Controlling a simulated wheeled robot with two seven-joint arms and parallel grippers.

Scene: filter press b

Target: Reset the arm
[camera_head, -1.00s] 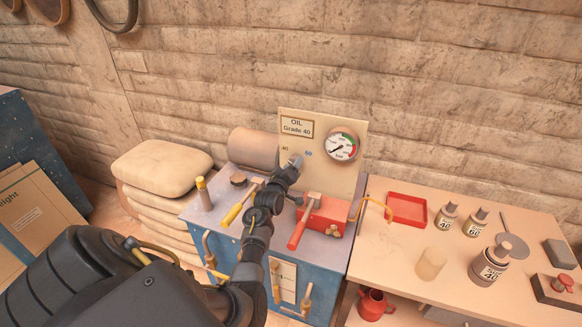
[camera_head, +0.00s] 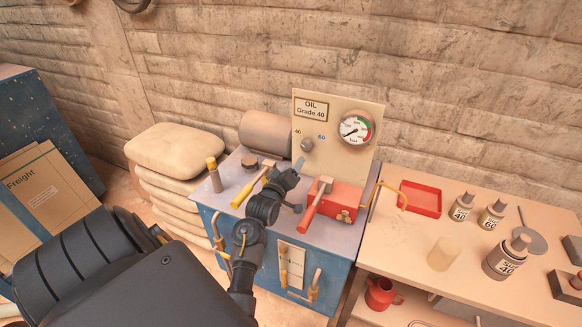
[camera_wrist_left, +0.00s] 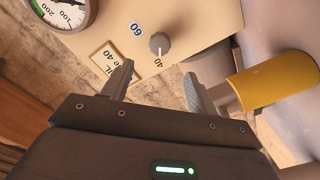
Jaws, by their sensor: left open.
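My left gripper (camera_head: 298,168) is open and empty in front of the oil panel (camera_head: 365,97), a little below its selector knob (camera_head: 306,145). In the left wrist view the two fingers (camera_wrist_left: 157,85) stand apart, and the knob (camera_wrist_left: 159,43) is beyond them, not between them. The knob's white mark points toward the 40. My left arm (camera_head: 247,240) reaches in from the left over the blue press cabinet (camera_head: 325,268). My right gripper is not in view.
A yellow-handled lever (camera_head: 243,194) and a red-handled lever (camera_head: 312,209) flank the arm. A gauge (camera_head: 355,129) is on the panel. To the right, a table (camera_head: 410,240) carries a red tray (camera_head: 420,198) and several bottles (camera_head: 507,257). Sacks (camera_head: 175,150) are stacked at left.

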